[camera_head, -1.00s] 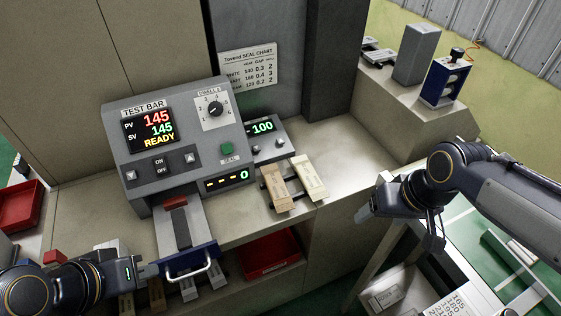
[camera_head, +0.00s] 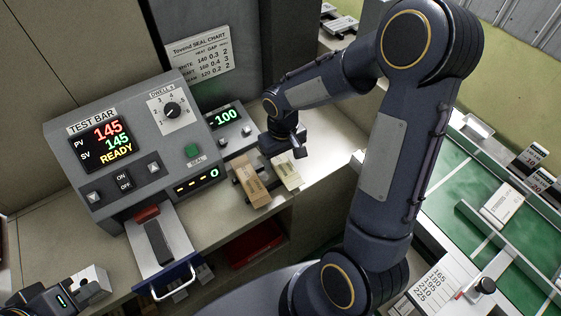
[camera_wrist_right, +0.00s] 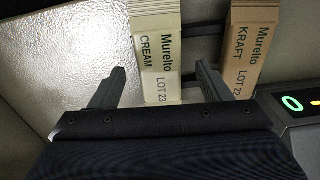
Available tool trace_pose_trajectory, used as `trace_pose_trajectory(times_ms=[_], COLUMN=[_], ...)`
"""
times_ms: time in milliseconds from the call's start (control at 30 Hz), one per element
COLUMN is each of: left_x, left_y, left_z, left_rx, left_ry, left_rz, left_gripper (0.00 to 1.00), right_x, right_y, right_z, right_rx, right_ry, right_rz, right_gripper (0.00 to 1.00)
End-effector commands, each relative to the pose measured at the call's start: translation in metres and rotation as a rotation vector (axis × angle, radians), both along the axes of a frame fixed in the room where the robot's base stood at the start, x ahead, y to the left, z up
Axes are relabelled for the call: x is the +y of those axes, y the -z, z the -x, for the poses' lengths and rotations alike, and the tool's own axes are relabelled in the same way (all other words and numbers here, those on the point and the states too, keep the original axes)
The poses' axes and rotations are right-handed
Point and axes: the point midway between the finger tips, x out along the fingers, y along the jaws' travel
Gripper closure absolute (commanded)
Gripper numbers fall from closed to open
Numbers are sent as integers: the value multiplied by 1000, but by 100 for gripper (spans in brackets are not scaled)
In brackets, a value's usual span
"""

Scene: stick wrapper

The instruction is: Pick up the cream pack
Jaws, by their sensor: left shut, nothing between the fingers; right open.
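In the right wrist view, the open right gripper (camera_wrist_right: 160,70) has one finger on each side of the cream pack (camera_wrist_right: 159,50). One finger is in the gap towards the kraft pack (camera_wrist_right: 243,50). I cannot tell how far the fingers reach down. My left gripper (camera_head: 97,282) is shut and empty at the lower left, left of the blue handle.
A small display unit (camera_head: 225,120) sits just behind the packs. A green-topped table (camera_head: 455,215) is at the right. Bare counter lies right of the cream pack.

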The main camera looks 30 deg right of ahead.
Motion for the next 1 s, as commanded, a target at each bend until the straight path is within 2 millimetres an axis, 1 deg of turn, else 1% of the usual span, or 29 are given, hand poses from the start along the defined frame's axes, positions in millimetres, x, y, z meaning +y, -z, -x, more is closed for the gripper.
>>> trace_pose_trajectory(times_ms=[33, 133, 367, 467, 733, 1000], left_x=[0, 0, 0, 0, 0, 0], left_y=[-1, -1, -1, -1, -1, 0], left_z=[0, 0, 0, 0, 0, 0], left_rx=[0, 0, 0, 0, 0, 0], left_ry=[0, 0, 0, 0, 0, 0], left_rz=[0, 0, 0, 0, 0, 0], left_gripper=[100, 100, 100, 100, 100, 100], right_x=[0, 0, 0, 0, 0, 0], right_y=[7, 14, 15, 15, 14, 14], right_z=[1, 1, 0, 0, 0, 0], right_rx=[3, 0, -2, -2, -2, -3], right_ry=[0, -1, 0, 0, 0, 0], right_rz=[0, -1, -1, -1, -1, -1], right_gripper=[29, 29, 29, 41, 76, 77])
